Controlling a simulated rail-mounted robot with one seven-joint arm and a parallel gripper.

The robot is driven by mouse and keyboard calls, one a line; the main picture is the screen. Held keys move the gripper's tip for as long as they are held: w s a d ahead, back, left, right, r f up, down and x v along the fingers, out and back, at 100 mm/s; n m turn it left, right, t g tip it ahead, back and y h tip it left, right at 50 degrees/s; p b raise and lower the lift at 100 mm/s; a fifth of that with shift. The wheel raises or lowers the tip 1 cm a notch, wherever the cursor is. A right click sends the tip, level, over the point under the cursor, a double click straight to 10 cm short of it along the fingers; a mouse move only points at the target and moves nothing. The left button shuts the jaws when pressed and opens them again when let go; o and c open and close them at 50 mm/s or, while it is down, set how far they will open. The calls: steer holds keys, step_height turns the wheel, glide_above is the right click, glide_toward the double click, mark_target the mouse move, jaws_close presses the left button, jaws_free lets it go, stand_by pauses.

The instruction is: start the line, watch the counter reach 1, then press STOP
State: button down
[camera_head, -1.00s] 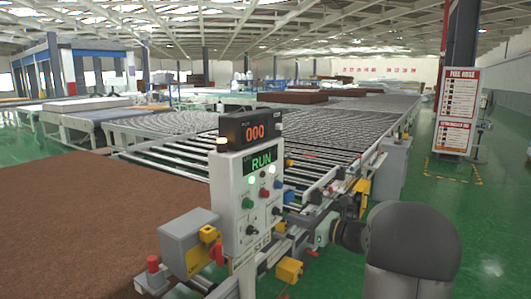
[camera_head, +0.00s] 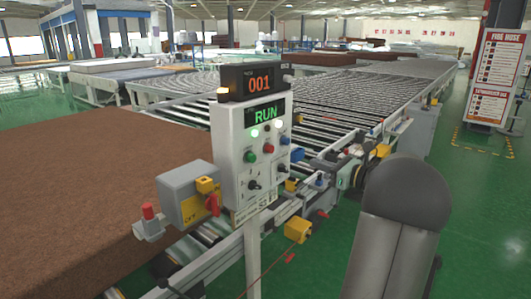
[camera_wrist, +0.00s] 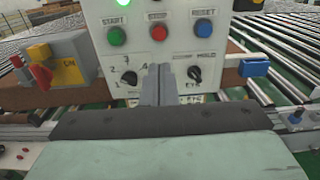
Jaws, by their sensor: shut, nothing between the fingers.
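The control panel (camera_head: 262,150) stands upright on a post beside the line. Its counter (camera_head: 259,83) reads 001, and the green display (camera_head: 265,114) below reads RUN. In the wrist view the green START button (camera_wrist: 116,36), the red button (camera_wrist: 158,32) with a blurred label, and the blue RESET button (camera_wrist: 203,30) sit in a row, with a lit green lamp above START. My gripper (camera_wrist: 158,72) is shut and empty, its fingertips in front of the panel, below the red button in the picture. Contact with the panel cannot be told.
A brown mattress (camera_head: 90,170) lies left of the panel. A grey-yellow switch box (camera_head: 190,195) with a red knob juts from the panel's left. Selector knobs (camera_wrist: 130,78) sit low on the panel. Roller conveyors (camera_head: 340,100) stretch behind. Green floor (camera_head: 480,220) is open at right.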

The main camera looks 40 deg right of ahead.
mark_target(272, 149)
steer(key=shift+s, duration=0.1)
steer(key=shift+r, duration=0.1)
steer(key=p+x, duration=0.3)
steer(key=x, duration=1)
steer(key=shift+w+a+p, duration=0.15)
steer(key=shift+w+p, duration=0.15)
steer(key=shift+w, duration=0.2)
steer(key=shift+x, duration=0.9)
steer(key=shift+a, duration=0.1)
